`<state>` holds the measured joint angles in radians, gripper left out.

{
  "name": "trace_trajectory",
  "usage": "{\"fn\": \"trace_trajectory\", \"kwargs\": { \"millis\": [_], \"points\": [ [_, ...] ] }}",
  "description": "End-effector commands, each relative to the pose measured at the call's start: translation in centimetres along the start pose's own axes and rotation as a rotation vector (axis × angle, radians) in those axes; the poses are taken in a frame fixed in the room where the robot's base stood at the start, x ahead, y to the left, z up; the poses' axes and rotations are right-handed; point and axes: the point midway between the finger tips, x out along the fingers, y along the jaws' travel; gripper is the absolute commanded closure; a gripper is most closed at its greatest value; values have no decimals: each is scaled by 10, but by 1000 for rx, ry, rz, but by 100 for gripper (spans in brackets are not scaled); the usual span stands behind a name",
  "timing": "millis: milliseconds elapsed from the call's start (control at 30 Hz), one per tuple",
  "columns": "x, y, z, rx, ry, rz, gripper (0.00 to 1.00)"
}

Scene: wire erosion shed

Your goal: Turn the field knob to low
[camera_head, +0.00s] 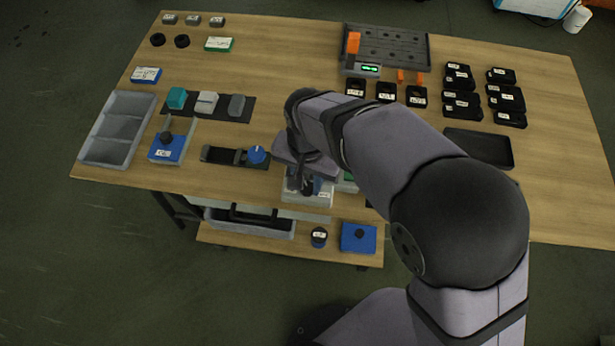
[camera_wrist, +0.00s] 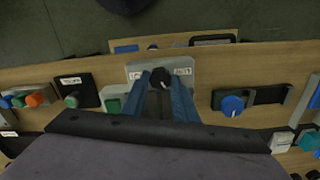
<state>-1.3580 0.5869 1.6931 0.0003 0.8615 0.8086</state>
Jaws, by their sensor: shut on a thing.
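The field knob (camera_wrist: 157,73) is a black knob on a pale grey box with white labels at its left and right in the wrist view. The label text is too small to read. The grey box (camera_head: 291,195) also shows in the head view, near the front edge of the table, partly hidden under my wrist. My gripper (camera_wrist: 163,80) points down over the box and is shut on the black knob, one blue finger on each side. In the head view my gripper (camera_head: 306,186) hides most of the knob. I cannot tell which label the knob points to.
A blue knob on a black strip (camera_head: 228,157) sits close left of the box in the head view. A green button (camera_wrist: 113,105) is beside the box in the wrist view. A lower shelf (camera_head: 270,248) holds a black jar and a blue box.

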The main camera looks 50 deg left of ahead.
Motion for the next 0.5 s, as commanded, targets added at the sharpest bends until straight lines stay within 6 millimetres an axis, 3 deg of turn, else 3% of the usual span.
{"fn": "trace_trajectory", "kwargs": {
  "millis": [500],
  "points": [
    [-2,0,0,-277,0,1,96]
  ]
}}
